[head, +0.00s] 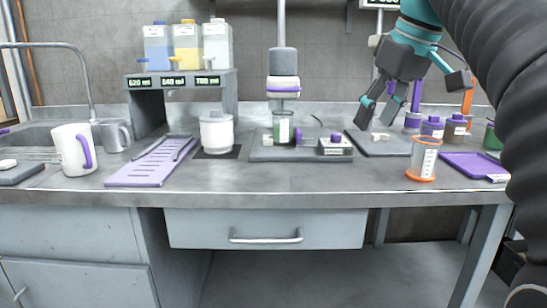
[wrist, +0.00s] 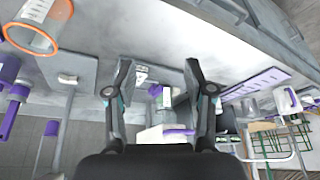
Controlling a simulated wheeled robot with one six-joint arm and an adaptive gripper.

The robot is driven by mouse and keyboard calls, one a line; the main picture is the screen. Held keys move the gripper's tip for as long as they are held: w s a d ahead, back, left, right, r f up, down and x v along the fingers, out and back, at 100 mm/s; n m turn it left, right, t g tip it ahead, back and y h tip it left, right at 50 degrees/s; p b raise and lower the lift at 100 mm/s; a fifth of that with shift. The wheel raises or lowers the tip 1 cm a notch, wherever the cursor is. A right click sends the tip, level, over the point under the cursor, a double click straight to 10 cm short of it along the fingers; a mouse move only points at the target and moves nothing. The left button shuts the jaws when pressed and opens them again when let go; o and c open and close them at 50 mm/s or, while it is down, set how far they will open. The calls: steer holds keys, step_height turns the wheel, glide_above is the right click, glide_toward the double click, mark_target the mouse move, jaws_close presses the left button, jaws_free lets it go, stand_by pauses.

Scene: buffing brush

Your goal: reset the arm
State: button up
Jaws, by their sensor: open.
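My gripper (head: 383,112) is in the air above the right part of the grey worktop, over a grey board (head: 392,146) with a small pale piece on it. Its two dark fingers with teal parts are spread and nothing is between them. In the wrist view my gripper (wrist: 162,78) also shows open and empty, with the bench seen tilted beyond it. My arm comes in from the right side of the head view and hides part of the bench there.
A clear beaker with an orange rim (head: 423,160) stands near the front edge, beside a purple tray (head: 474,165). Purple-lidded jars (head: 432,127) stand behind. A stirring stand (head: 283,88), white pot (head: 216,133), purple rack (head: 150,165) and white mug (head: 73,150) stand leftward. The front middle is clear.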

steer(key=s+f+m, duration=0.2)
steer(key=s+f, duration=0.4)
steer(key=f, duration=0.5)
steer(key=s+a+f+m+t+h, duration=0.1)
steer(key=s+f, duration=0.4)
steer(key=f, duration=0.6)
steer(key=s+f+m+h, duration=0.1)
steer(key=s+f+m, duration=0.1)
steer(key=s+f, duration=0.4)
step_height(320, 180, down, 5)
steer(key=shift+s+a+f+m+t, duration=0.15)
steer(key=shift+s+a+m+t, duration=0.15)
steer(key=shift+s+a, duration=0.05)
